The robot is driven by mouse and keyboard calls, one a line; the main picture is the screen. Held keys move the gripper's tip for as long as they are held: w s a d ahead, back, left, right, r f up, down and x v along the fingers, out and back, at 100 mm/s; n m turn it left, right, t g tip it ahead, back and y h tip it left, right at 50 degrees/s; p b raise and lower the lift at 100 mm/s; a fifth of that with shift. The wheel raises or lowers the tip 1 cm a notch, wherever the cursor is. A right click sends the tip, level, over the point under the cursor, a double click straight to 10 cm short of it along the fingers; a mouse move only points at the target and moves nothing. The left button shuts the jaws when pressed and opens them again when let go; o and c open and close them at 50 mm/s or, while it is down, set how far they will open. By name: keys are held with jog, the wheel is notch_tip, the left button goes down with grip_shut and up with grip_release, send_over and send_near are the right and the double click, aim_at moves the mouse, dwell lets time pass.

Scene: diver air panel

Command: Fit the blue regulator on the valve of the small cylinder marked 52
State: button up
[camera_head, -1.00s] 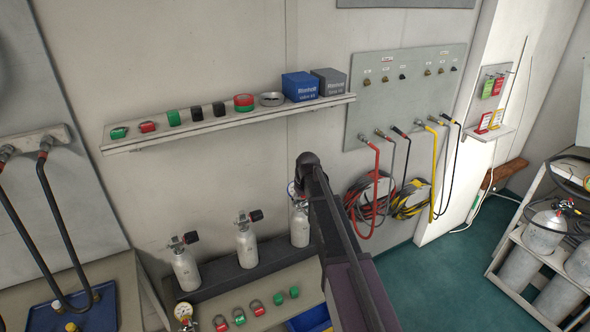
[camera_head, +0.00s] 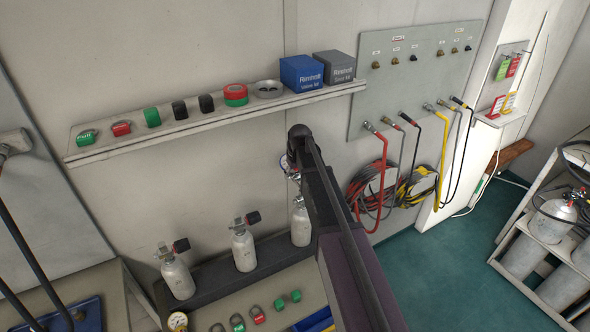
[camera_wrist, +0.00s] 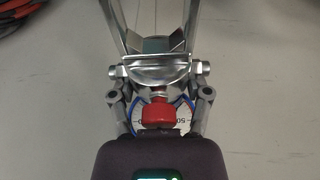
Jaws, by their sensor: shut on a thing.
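My gripper (camera_wrist: 157,68) is shut on a regulator (camera_wrist: 158,112) with a red knob and a blue-rimmed gauge, in the wrist view. In the head view, a round gauge (camera_head: 290,166) shows beside my dark arm, above the right-hand small cylinder (camera_head: 300,224); my fingers are hidden behind the arm. A gap seems to separate the gauge from that cylinder's top. Two more small cylinders, a middle one (camera_head: 243,249) and a left one (camera_head: 176,276), stand upright in the dark rack with black-knobbed valves. The mark 52 cannot be read on any of them.
The dark rack (camera_head: 215,275) stands against the wall. A shelf (camera_head: 225,119) with tape rolls and boxes runs above it. A hose panel (camera_head: 415,80) hangs at the right.

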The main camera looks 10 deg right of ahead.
jog(key=shift+d+r, duration=0.1)
jog(key=shift+f, duration=0.3)
jog(key=shift+b+x, duration=1)
jog(key=shift+b, duration=0.3)
jog(key=shift+s+d+r, duration=0.1)
jog(key=shift+s+r, duration=0.1)
jog(key=shift+s, duration=0.05)
jog(key=shift+s+b+x, duration=0.2)
jog(key=shift+b+x, duration=0.75)
jog(key=shift+x, duration=0.1)
jog(key=shift+s+b+x, duration=0.2)
jog(key=shift+b+x, duration=0.7)
jog(key=shift+x, duration=0.15)
dwell(1.9)
jog(key=o, duration=1.4)
jog(key=shift+d, duration=0.1)
jog(key=shift+r, duration=0.1)
